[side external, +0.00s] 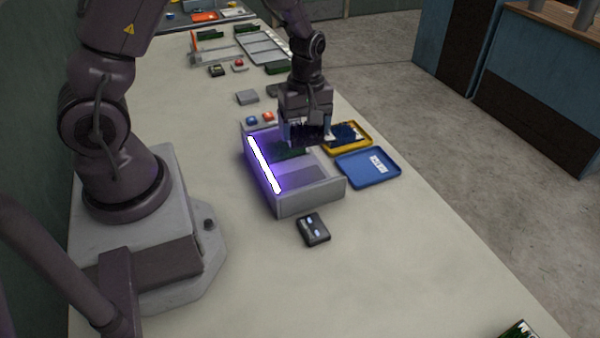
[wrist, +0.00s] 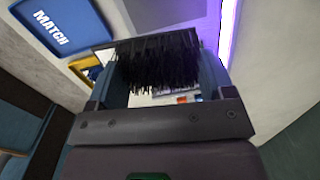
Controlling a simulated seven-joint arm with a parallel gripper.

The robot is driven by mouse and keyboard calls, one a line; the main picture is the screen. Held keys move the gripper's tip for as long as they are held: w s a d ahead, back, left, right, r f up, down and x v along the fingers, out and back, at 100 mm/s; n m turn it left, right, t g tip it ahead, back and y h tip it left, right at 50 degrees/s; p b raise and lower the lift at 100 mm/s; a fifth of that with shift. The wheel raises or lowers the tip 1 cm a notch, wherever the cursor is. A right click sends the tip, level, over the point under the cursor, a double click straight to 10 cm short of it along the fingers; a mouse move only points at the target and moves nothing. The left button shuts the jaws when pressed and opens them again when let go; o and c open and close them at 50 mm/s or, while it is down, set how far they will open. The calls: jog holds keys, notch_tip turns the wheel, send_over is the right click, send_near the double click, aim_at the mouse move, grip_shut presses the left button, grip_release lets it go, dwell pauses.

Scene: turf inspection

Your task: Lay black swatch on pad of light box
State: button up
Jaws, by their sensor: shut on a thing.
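My gripper (side external: 308,136) is shut on the black swatch (wrist: 158,66), a dark bristly strip of turf. The swatch also shows as a dark strip between the fingers in the side view (side external: 309,132). My gripper holds it above the far right part of the light box (side external: 312,199), a grey open-topped box with a glowing violet-white tube (side external: 264,164) along its left side. A darker grey pad (side external: 302,175) shows on the box floor.
A blue tray (side external: 368,168) with a label, reading MATCH in the wrist view (wrist: 52,22), lies right of the box. Behind it is a yellow tray (side external: 367,146) with dark contents. A small black device (side external: 313,229) lies in front of the box.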

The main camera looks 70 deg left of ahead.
aim_at(295, 138)
jog(key=s+d, duration=0.1)
jog(key=s+d+f, duration=0.1)
jog(key=s, duration=0.1)
jog(key=shift+d+f+n, duration=0.1)
jog(key=shift+f+n, duration=0.05)
jog(key=shift+n, duration=0.15)
notch_tip(295, 138, down, 4)
jog(key=shift+s+f, duration=0.1)
jog(key=shift+f, duration=2.1)
jog(key=o, duration=0.6)
jog(key=shift+f, duration=0.15)
